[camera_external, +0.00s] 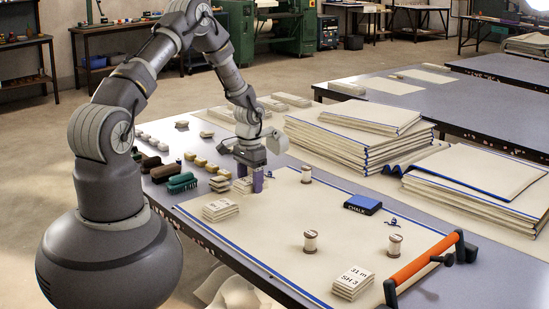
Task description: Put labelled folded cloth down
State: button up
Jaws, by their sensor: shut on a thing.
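My gripper (250,176) points down at the left part of the large pale cloth sheet (270,233) on the near table. It is shut on a small pale folded cloth (243,186), low over or on the sheet; I cannot tell whether the cloth touches it. The fingers partly hide this cloth, and its label cannot be read. A labelled folded stack (221,209) lies just in front and to the left of my gripper. Another folded stack (353,282), marked "31 m SH 3", lies at the front of the sheet.
Spools (311,241) stand on the sheet near a blue chalk box (363,204). An orange-handled bar (425,258) spans the right front corner. Brushes (182,182) and small pieces line the left edge. Tall cloth piles (355,140) stand behind. The sheet's middle is clear.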

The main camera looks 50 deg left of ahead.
jog(key=b, duration=0.3)
send_over(269, 192)
jog(key=shift+s+d+f, duration=0.1)
jog(key=shift+f, duration=0.45)
notch_tip(269, 192, down, 4)
jog(key=shift+r+b, duration=0.2)
jog(key=shift+b, duration=0.6)
jog(key=shift+r, duration=0.2)
jog(key=o, duration=0.6)
jog(key=shift+f, duration=0.2)
jog(key=o, duration=0.5)
jog(key=shift+c, duration=0.2)
jog(key=shift+r, duration=0.15)
